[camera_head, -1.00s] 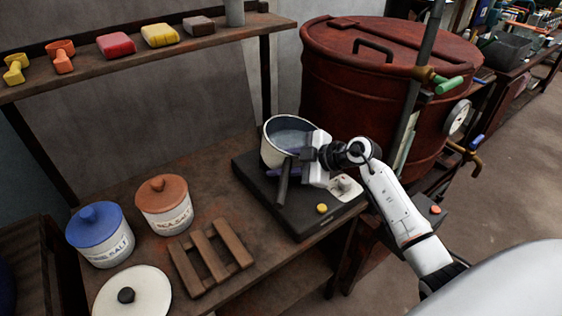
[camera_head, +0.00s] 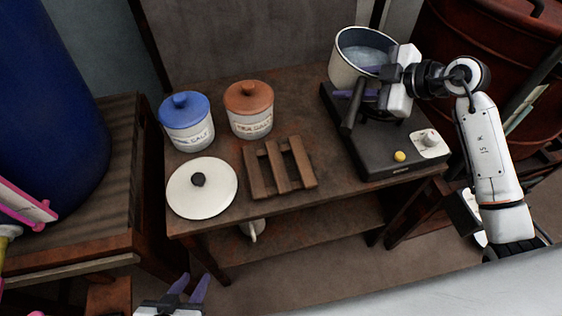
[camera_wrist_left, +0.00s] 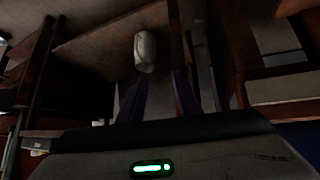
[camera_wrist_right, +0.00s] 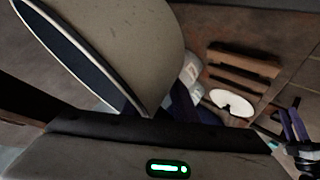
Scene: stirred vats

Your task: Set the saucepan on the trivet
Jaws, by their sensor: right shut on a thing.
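The saucepan (camera_head: 345,72), cream outside with a dark blue rim and pale liquid inside, is at the back of the black hot plate (camera_head: 373,160). My left gripper (camera_head: 187,289) is open and empty, low in front of the table.
A white lid (camera_head: 215,200) with a black knob lies left of the trivet. A blue-lidded jar (camera_head: 190,135) and an orange-lidded jar (camera_head: 252,124) stand behind. A red vat (camera_head: 450,40) is at the right. The table between trivet and hot plate is clear.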

